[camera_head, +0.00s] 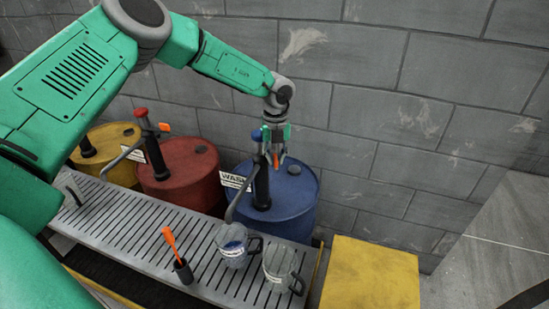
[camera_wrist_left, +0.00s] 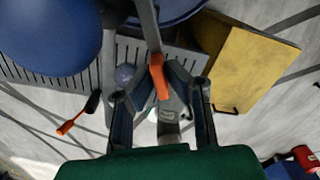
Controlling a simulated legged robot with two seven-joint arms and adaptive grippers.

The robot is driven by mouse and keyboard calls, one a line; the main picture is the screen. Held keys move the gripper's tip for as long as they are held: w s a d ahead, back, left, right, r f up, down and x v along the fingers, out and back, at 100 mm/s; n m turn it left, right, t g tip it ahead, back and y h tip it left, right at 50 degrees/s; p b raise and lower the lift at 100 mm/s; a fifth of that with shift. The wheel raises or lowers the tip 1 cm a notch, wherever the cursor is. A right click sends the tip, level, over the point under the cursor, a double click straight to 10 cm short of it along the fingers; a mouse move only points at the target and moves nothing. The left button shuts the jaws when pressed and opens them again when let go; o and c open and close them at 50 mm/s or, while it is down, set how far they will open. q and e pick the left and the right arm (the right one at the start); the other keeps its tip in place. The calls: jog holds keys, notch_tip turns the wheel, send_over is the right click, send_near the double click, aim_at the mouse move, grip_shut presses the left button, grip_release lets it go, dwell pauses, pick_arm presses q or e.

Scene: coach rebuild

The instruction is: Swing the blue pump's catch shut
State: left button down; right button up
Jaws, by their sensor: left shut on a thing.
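The blue pump (camera_head: 261,187) stands on the blue drum (camera_head: 292,207), with a black body, a blue knob (camera_head: 257,135) and a grey spout. My left gripper (camera_head: 276,157) is at the pump's upper right side, pointing down. Its fingers are shut on the orange catch (camera_head: 276,162). In the left wrist view the orange catch (camera_wrist_left: 159,77) shows between the fingertips, and the blue knob (camera_wrist_left: 50,35) looms large at the upper left. The catch's hinge end is hard to make out. My right gripper is not in view.
A red drum (camera_head: 190,178) and a yellow drum (camera_head: 113,142) stand to the left. A yellow block (camera_head: 370,275) is at the right; a block wall is behind.

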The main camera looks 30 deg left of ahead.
pick_arm(q)
jog(key=shift+w+d+r+n+b, duration=0.2)
jog(key=shift+w+n, duration=0.65)
jog(key=shift+n, duration=1.3)
jog(key=shift+w+d+f+n+b, duration=0.25)
jog(key=shift+w+n, duration=0.6)
jog(key=shift+n, duration=1.25)
jog(key=shift+w+d+r+n+b, duration=0.25)
jog(key=shift+w+n, duration=0.6)
jog(key=shift+n, duration=1.3)
jog(key=shift+d, duration=0.1)
jog(key=c, duration=1.6)
grip_release()
jog(key=shift+w, duration=0.1)
jog(key=shift+f, duration=0.2)
notch_tip(320, 180, up, 12)
jog(key=shift+w, duration=0.15)
